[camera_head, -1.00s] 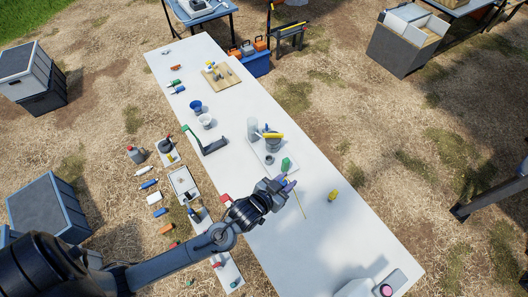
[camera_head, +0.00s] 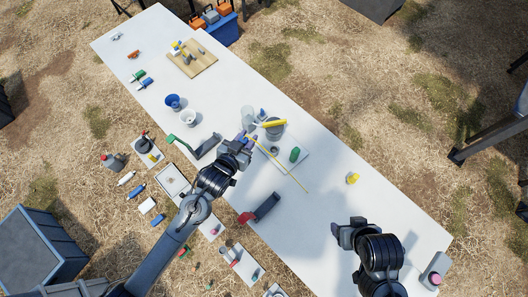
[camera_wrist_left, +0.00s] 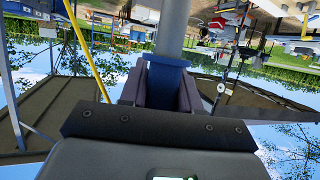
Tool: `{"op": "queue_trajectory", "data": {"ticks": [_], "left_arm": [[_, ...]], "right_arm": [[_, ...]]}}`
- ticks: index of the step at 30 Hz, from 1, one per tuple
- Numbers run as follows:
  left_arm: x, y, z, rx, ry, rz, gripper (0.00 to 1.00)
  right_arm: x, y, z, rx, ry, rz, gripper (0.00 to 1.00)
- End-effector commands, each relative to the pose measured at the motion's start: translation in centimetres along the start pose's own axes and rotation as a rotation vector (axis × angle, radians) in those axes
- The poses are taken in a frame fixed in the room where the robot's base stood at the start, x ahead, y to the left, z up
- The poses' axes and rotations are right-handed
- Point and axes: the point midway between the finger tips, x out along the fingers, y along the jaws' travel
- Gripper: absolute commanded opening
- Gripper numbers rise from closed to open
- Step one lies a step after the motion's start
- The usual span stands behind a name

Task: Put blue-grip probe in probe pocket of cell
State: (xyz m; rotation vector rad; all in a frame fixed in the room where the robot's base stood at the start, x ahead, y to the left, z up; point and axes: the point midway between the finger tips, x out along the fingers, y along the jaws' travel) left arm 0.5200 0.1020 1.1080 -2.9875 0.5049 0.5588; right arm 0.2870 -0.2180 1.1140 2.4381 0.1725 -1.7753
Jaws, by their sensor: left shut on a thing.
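My left gripper (camera_head: 246,140) is shut on the blue grip of the probe, which shows between its fingers in the left wrist view (camera_wrist_left: 166,62).
A thin yellow line (camera_head: 282,168) runs from the left gripper across the tray. A green object (camera_head: 294,155) is on the tray. A green-ended stand (camera_head: 200,148) and a red-ended stand (camera_head: 260,209) flank the left arm. Table is clear around a yellow object (camera_head: 352,178).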

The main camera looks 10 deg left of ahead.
Motion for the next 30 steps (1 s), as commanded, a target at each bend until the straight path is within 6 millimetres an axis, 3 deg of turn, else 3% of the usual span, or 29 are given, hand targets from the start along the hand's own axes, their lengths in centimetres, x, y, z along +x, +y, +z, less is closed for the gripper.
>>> {"op": "queue_trajectory", "data": {"ticks": [1,13,21,30], "left_arm": [[2.0,0.5,2.2,0.010,0.006,0.025,0.01],[10.9,4.0,8.0,0.063,0.005,0.203,0.01],[15.8,5.2,10.2,0.096,-0.004,0.284,0.01],[18.9,5.7,10.9,0.126,-0.016,0.331,0.01]], "right_arm": [[2.9,0.0,1.2,-0.003,-0.006,0.003,0.66],[13.1,-0.2,4.5,-0.009,-0.006,0.008,0.66],[19.7,-0.5,6.4,-0.005,-0.002,0.004,0.66],[24.6,-0.8,7.9,0.000,0.000,-0.001,0.66]]}}
